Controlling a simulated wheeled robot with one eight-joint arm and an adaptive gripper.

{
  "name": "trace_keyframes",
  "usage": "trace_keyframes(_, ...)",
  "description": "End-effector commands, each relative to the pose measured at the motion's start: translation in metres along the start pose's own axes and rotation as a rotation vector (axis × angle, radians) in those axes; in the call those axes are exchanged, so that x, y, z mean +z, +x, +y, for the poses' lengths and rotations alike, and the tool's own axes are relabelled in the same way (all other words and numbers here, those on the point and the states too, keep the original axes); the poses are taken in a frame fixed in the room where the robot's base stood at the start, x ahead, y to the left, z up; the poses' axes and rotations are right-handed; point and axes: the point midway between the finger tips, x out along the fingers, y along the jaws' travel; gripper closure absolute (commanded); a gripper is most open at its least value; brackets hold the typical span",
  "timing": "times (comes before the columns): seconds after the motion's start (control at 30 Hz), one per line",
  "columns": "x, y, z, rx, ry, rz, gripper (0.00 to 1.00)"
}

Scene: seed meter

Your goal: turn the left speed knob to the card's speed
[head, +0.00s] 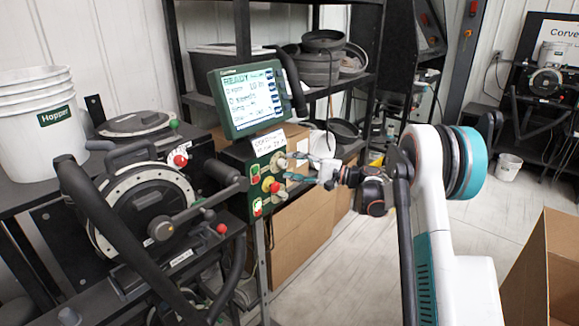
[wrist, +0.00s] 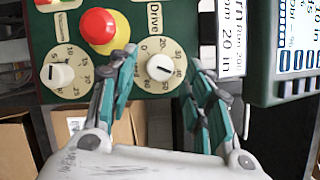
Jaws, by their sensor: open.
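The wrist view looks sideways at a green panel with two white knobs on cream dials. The knob by the "Drive" label (wrist: 162,67) sits between my gripper's fingertips; its dark line points roughly right in the picture. It is hard to tell if the fingers touch it. The other knob, by the "Vacuum" label (wrist: 61,75), is to the left. My gripper (wrist: 160,72) is open, and also shows at the panel in the head view (head: 289,171). A white card (wrist: 230,40) is partly cut off; "20 in" is readable. It shows under the screen in the head view (head: 269,142).
A red mushroom button (wrist: 104,30) sits close beside the knobs. The lit screen (head: 247,98) stands above the panel. Left are a black metering unit with a crank (head: 205,204) and a white bucket (head: 50,128). Cardboard boxes (head: 305,232) stand below.

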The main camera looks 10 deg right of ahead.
Motion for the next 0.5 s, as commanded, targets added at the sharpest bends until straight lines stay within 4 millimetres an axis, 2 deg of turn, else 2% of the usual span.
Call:
trace_keyframes(0.3,-0.001,-0.066,0.0,0.0,0.0,0.003,0.54)
trace_keyframes(0.5,-0.001,-0.093,0.0,0.0,0.0,0.002,0.54)
